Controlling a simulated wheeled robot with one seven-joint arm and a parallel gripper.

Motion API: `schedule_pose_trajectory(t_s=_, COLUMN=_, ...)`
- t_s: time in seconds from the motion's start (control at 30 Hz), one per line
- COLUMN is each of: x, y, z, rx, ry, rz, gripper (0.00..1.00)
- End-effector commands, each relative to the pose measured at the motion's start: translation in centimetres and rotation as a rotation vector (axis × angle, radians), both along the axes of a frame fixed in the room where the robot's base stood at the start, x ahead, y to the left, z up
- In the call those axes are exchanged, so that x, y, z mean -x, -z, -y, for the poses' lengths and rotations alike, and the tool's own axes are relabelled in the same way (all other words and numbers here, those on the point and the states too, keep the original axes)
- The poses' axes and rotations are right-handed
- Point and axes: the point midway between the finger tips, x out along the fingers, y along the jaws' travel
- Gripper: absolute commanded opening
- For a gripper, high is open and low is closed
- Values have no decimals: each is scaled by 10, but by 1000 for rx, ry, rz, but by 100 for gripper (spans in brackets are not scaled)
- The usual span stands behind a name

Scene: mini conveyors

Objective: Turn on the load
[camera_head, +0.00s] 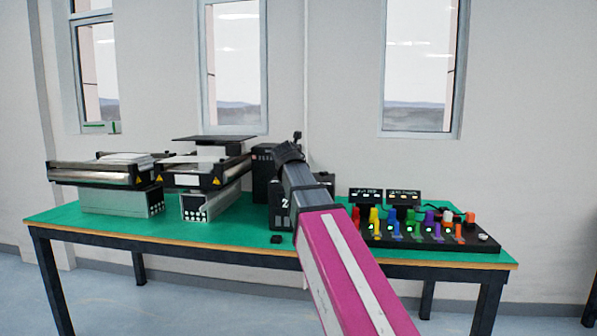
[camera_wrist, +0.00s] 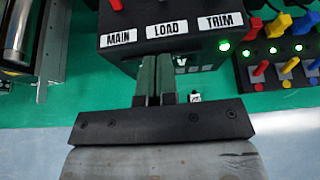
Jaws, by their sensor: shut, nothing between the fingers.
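A black control box (camera_wrist: 190,22) fills the top middle of the wrist view, with white labels MAIN (camera_wrist: 118,39), LOAD (camera_wrist: 167,30) and TRIM (camera_wrist: 216,21). A red knob (camera_wrist: 116,4) shows above MAIN at the top edge. Whatever control sits above LOAD is cut off by the frame. A green light (camera_wrist: 224,45) glows below TRIM. My gripper (camera_wrist: 164,58) is shut and empty, its fingertips just below the LOAD label in the picture; I cannot tell whether they touch the box.
A panel of coloured levers with green lights (camera_head: 483,240) stands right of the box on the green table (camera_head: 130,226). Two mini conveyors (camera_head: 105,173) stand at the left. A small black piece (camera_head: 276,239) lies near the front edge. Clear table runs along the front left.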

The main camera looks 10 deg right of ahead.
Motion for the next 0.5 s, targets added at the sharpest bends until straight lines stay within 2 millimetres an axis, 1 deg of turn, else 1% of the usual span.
schedule_pose_trajectory(t_s=0.27, x=-4, y=2, z=1, rx=-2, ry=1, rz=0, gripper=0)
schedule_pose_trajectory(t_s=0.37, x=-12, y=6, z=3, rx=-2, ry=2, rz=-1, gripper=0)
schedule_pose_trajectory(t_s=0.5, x=-32, y=15, z=10, rx=-3, ry=3, rz=-2, gripper=0)
